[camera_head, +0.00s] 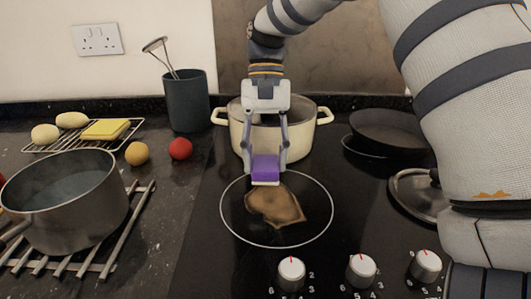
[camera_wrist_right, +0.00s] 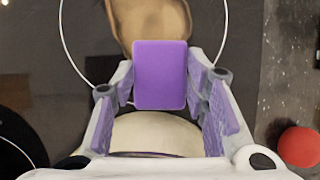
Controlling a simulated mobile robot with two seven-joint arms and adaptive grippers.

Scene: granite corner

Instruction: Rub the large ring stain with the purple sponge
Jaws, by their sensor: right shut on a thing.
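The purple sponge (camera_head: 265,168) is held between the fingers of my right gripper (camera_head: 267,160), which points down over the hob. In the right wrist view the sponge (camera_wrist_right: 161,75) sits between the two purple-padded fingers of the gripper (camera_wrist_right: 161,90). A brown, irregular stain (camera_head: 276,207) lies inside the large white ring (camera_head: 222,219) on the black hob. The sponge is at the far edge of the stain. I cannot tell whether it touches the surface. The stain also shows beyond the sponge in the wrist view (camera_wrist_right: 148,18). My left gripper is not in view.
A cream pot (camera_head: 238,122) stands right behind the gripper. A dark pan (camera_head: 389,130) and a lid (camera_head: 412,195) are at right. Control knobs (camera_head: 291,271) line the front. A steel pot (camera_head: 65,200) and a red ball (camera_head: 181,149) are at left.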

